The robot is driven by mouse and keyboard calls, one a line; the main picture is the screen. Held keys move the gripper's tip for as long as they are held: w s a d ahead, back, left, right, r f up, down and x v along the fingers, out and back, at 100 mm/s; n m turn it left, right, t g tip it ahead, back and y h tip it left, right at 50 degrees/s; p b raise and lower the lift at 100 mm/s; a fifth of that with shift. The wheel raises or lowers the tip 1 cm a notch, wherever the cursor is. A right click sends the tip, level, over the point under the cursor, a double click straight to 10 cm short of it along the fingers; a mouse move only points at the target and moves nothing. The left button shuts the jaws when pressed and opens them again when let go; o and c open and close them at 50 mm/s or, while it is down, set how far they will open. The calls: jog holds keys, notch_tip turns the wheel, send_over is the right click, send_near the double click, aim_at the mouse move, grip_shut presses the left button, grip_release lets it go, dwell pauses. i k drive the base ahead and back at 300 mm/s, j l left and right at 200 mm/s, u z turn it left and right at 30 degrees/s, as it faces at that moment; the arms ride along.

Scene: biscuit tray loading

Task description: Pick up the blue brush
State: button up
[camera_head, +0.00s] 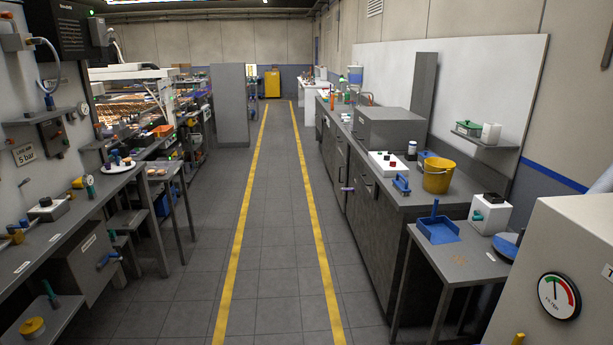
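A small blue object with a raised handle (401,185) sits near the front edge of the right-hand counter, left of a yellow bucket. It looks like a brush, but it is too small to be sure. A blue dustpan-like tray (437,229) with an upright blue handle lies on the lower grey table in front of that counter; I cannot tell if a brush is part of it. My gripper is not in view.
The yellow bucket (438,175) and a white box with knobs (392,164) flank the small blue object. A gauge cabinet (590,270) stands at the near right. Workbenches line the left. The floor aisle (275,220) between yellow lines is clear.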

aim_at(404, 189)
jog(key=i, duration=1.75)
jog(key=i+z, duration=0.35)
jog(key=i, duration=0.15)
jog(key=i+j+z, duration=0.2)
jog(key=i+z, duration=0.2)
jog(key=i+j+z, duration=0.35)
jog(key=i, duration=0.15)
jog(key=i+j+z, duration=0.1)
jog(key=i+z, duration=0.25)
jog(key=i+j+z, duration=0.2)
jog(key=z, duration=0.15)
